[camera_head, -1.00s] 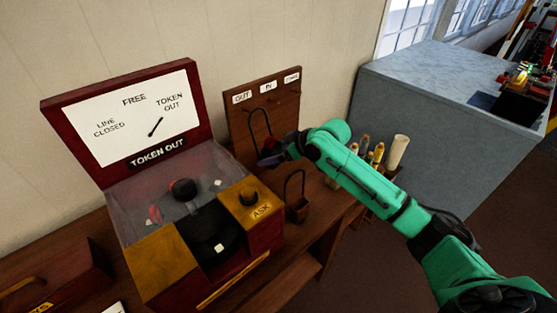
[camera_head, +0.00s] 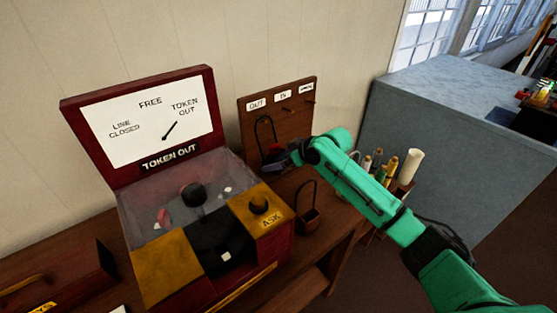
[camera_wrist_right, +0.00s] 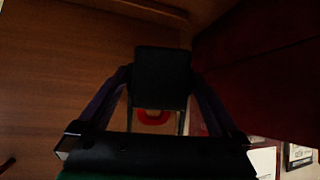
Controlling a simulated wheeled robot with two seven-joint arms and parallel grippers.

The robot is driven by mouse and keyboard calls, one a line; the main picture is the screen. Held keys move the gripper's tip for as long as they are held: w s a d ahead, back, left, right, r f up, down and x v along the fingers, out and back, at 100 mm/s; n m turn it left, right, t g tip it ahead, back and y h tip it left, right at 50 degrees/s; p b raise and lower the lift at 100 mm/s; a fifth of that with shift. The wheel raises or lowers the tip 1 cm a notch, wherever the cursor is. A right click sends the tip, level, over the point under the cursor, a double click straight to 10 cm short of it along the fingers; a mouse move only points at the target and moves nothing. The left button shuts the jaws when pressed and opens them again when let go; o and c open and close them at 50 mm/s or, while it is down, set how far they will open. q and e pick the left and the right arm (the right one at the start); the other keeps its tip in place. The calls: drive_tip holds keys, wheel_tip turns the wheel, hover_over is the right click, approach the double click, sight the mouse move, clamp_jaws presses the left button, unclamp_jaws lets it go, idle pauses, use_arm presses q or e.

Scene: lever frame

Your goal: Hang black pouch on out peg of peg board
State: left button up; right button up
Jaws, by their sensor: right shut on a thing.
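The peg board (camera_head: 300,120) stands upright against the wall, with OUT, IN and a third, hard-to-read label above its pegs. My right gripper (camera_head: 277,164) is in front of its lower left part, shut on the black pouch (camera_head: 275,151). The pouch's dark loop (camera_head: 257,130) rises above the gripper, below the OUT label (camera_head: 257,105). I cannot tell whether the loop is around the out peg or only in front of it. In the right wrist view the black pouch (camera_wrist_right: 162,77) sits between the fingers, with a red ring below it. My left gripper is not in view.
The red TOKEN OUT cabinet (camera_head: 185,205) stands close on the left. A brown looped holder (camera_head: 308,220) stands below the gripper. Several rolls and bottles (camera_head: 385,168) stand right of the arm. A blue-grey block (camera_head: 430,130) is farther right.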

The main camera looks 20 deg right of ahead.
drive_tip(key=o, duration=0.8)
drive_tip(key=b+v, duration=0.3)
drive_tip(key=v, duration=1.1)
drive_tip(key=shift+s+r, duration=0.15)
drive_tip(key=shift+s, duration=0.05)
